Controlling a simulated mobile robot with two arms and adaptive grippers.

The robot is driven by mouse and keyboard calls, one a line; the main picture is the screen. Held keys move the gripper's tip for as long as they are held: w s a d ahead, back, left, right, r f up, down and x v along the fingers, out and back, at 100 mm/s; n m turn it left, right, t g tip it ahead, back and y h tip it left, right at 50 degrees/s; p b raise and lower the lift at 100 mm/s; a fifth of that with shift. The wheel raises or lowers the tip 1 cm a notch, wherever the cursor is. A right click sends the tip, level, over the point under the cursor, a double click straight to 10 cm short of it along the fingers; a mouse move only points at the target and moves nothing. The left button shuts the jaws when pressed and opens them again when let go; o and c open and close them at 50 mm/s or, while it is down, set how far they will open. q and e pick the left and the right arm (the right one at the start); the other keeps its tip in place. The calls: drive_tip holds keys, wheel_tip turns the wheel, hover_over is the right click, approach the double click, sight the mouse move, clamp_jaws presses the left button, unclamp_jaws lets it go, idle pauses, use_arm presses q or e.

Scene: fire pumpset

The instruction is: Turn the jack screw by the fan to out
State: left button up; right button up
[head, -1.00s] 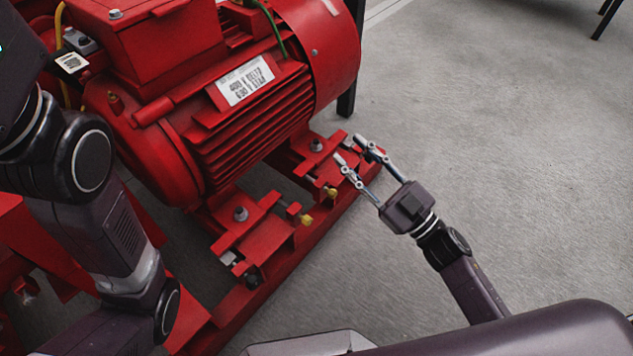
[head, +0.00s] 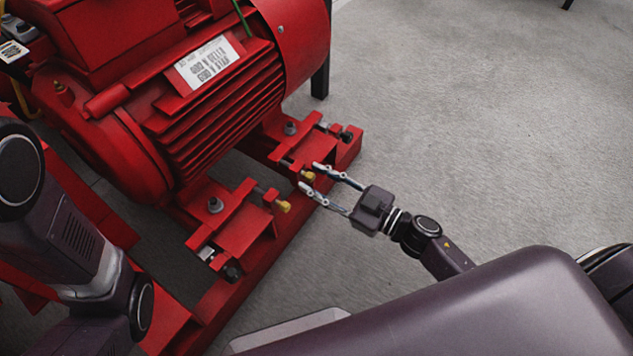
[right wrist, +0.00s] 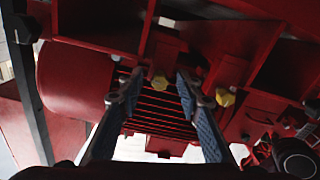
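The red motor (head: 190,90) stands on a red base, with its rounded fan cowl (head: 297,40) at the far end. The jack screw by the fan has a yellow head (head: 308,176) at the motor's far foot; in the right wrist view the yellow head (right wrist: 159,83) shows between my fingertips. My right gripper (head: 310,177) is open, its two fingers apart on either side of that head. I see no clear contact. My left arm shows at the left, but its gripper is out of view.
A second yellow-headed screw (head: 283,206) sits at the nearer foot, close to my right fingers. It also shows in the right wrist view (right wrist: 225,97). The base rail (head: 262,262) runs below. Grey floor (head: 460,120) to the right is clear.

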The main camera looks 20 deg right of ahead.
drive_tip(key=shift+c, duration=0.5)
clamp_jaws()
drive_tip(key=shift+n, duration=0.3)
